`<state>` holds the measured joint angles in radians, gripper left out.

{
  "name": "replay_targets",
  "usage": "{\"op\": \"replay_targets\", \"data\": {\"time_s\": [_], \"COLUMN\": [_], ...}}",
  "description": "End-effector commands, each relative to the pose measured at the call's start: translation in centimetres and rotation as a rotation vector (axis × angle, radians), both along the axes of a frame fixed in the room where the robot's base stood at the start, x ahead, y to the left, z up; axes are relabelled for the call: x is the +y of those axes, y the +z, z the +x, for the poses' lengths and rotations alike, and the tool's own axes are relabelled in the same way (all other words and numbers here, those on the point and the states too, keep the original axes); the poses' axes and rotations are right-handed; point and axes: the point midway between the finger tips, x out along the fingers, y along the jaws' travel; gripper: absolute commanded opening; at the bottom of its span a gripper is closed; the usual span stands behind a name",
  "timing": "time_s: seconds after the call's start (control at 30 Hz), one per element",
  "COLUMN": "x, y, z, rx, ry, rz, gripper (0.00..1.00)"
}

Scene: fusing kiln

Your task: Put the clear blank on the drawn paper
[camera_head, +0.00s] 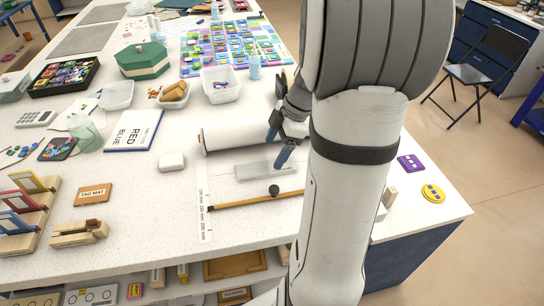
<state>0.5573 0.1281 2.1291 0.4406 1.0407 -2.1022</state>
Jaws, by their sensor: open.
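A pale, see-through rectangular piece, which looks like the clear blank (255,171), lies flat on the white worktop, left of my arm. My gripper (279,141) is above its right end, pointing down, with dark blue fingers apart and nothing seen between them. One fingertip overlaps the blank's right end in the picture; I cannot tell whether it touches. A white paper roll (235,138) lies just behind the blank. My arm hides the worktop to the right.
A wooden stick (245,201) with a dark knob (274,190) and a ruler strip (205,205) lie in front. A white block (171,162), a RED BLUE book (134,131) and a tray of bits (221,85) stand left and behind. A purple tile (411,162) and yellow disc (433,194) lie right.

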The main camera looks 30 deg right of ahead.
Motion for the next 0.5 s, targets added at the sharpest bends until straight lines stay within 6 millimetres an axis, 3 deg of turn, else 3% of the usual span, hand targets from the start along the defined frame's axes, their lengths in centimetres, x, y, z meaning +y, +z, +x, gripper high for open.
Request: {"op": "replay_targets", "data": {"time_s": [0.23,0.5], "x": [-1.9,-2.1], "y": [4.7,6.8], "z": [-0.5,-0.9], "rx": [-0.002,0.014], "ry": [-0.001,-0.020], "rz": [-0.002,-0.005], "gripper": [0.78,0.78]}}
